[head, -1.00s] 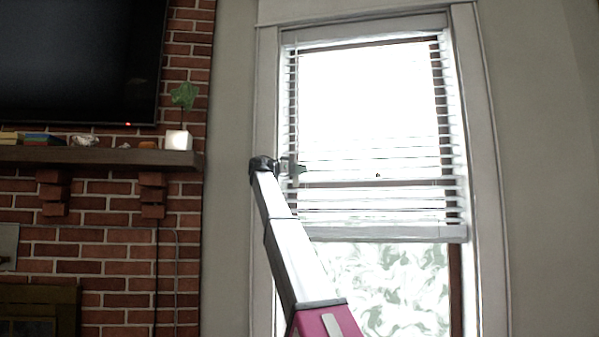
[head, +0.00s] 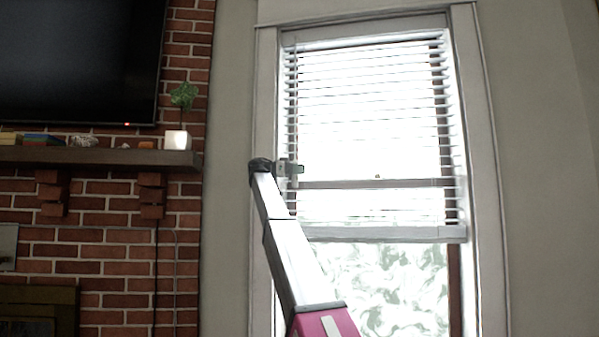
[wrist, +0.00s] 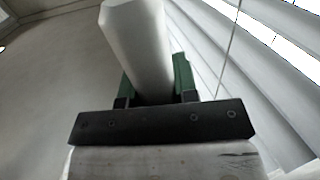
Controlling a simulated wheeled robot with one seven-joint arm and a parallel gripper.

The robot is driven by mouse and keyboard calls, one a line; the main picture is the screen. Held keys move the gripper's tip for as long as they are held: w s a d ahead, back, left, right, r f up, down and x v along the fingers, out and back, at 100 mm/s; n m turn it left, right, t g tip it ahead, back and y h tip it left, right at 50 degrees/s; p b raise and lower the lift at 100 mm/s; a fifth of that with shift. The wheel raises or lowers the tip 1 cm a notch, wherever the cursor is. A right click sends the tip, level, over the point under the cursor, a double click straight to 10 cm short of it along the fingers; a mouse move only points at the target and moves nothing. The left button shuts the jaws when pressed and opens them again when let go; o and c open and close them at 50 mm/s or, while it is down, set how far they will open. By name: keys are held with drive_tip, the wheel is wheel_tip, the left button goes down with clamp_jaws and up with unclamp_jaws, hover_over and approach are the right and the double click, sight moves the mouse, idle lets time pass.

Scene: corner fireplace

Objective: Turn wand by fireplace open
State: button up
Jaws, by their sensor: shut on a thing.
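The wand (wrist: 137,45) is a thick white rod in the wrist view, standing between the two green fingers of my gripper (wrist: 155,80). The gripper is shut on it. In the head view my gripper (head: 290,168) is at the left edge of the window blind (head: 370,110), by the window frame. The wand is thin and hard to make out there against the bright slats. The slats show bright gaps between them. In the wrist view the blind's slats (wrist: 255,80) run close along the right of the gripper.
A brick fireplace wall (head: 100,255) with a dark mantel (head: 90,157) is at the left. In the wrist view a thin cord (wrist: 230,45) hangs beside the slats.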

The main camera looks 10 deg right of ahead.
drive_tip(key=o, duration=0.9)
drive_tip(key=s+a+r, duration=0.2)
drive_tip(key=a+r, duration=0.1)
drive_tip(key=s+a+r, duration=0.2)
drive_tip(key=a+r, duration=0.1)
drive_tip(key=r, duration=0.1)
drive_tip(key=s+a+r, duration=0.1)
drive_tip(key=a+r, duration=0.3)
drive_tip(key=shift+s, duration=0.4)
